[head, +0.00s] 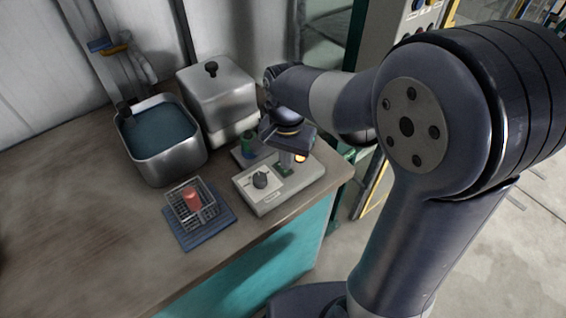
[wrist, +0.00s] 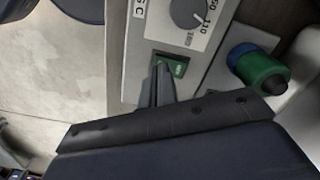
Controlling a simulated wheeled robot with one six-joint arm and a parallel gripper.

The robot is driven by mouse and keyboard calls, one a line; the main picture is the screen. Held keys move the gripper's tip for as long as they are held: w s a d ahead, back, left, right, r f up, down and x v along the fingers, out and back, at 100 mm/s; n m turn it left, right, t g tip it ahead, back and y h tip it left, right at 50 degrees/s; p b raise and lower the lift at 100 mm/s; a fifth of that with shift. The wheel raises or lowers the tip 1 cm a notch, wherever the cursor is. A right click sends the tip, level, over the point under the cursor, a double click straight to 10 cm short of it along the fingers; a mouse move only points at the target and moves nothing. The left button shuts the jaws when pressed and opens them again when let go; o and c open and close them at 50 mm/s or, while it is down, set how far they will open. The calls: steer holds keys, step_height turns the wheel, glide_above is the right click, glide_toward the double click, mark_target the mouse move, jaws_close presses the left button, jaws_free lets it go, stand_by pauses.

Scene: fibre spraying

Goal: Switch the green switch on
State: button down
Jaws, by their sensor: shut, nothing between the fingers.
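The green switch (wrist: 180,68) sits in a dark recess on the grey control box (wrist: 138,60), just below the dial plate in the wrist view. My gripper (wrist: 160,70) is shut and empty. Its fingertips are at the near left edge of the switch and hide part of it; I cannot tell whether they touch. I cannot tell the switch's position. In the head view the control box (head: 268,207) stands near the table's right edge, with my gripper above its right part; the switch is not clear there.
A dial (wrist: 188,12) is beside the switch. In the head view, a metal water basin (head: 180,165), a metal-covered box (head: 222,95) and a wire basket with a red object (head: 192,200) stand left.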

step_height(320, 180, up, 6)
steer(key=p, duration=0.4)
steer(key=shift+p, duration=0.35)
steer(key=shift+f, duration=0.15)
step_height(320, 180, down, 7)
steer(key=b, duration=0.6)
steer(key=shift+r, duration=0.2)
steer(key=shift+r, duration=0.1)
